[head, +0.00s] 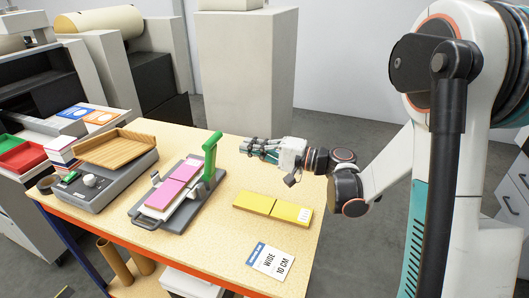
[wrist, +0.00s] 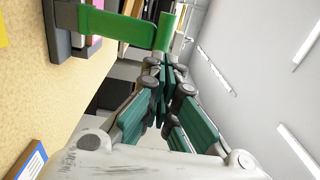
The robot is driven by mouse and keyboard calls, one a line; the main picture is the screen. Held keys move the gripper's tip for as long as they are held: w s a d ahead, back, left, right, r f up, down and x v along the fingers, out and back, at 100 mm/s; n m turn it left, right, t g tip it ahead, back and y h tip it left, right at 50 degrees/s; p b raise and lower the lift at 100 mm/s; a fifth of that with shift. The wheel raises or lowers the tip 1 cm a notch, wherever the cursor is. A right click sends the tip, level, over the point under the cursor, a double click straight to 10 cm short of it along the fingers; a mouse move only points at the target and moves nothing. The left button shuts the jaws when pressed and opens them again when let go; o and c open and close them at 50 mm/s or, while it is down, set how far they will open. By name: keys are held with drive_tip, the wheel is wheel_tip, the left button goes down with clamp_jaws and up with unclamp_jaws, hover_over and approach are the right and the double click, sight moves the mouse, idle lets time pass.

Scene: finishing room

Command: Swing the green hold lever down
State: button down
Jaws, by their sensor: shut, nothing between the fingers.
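The green hold lever (head: 210,158) stands upright at the right side of a grey clamping device (head: 151,223) on the table. A pink block (head: 172,186) lies in the device.
A grey machine with a wooden tray (head: 115,148) stands to the left. The table's front middle is clear.

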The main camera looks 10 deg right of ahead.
sight(219, 139)
drive_tip(key=b+x, duration=0.1)
drive_tip(key=x, duration=0.6)
drive_tip(key=shift+b, duration=0.35)
drive_tip(key=shift+a+r, duration=0.1)
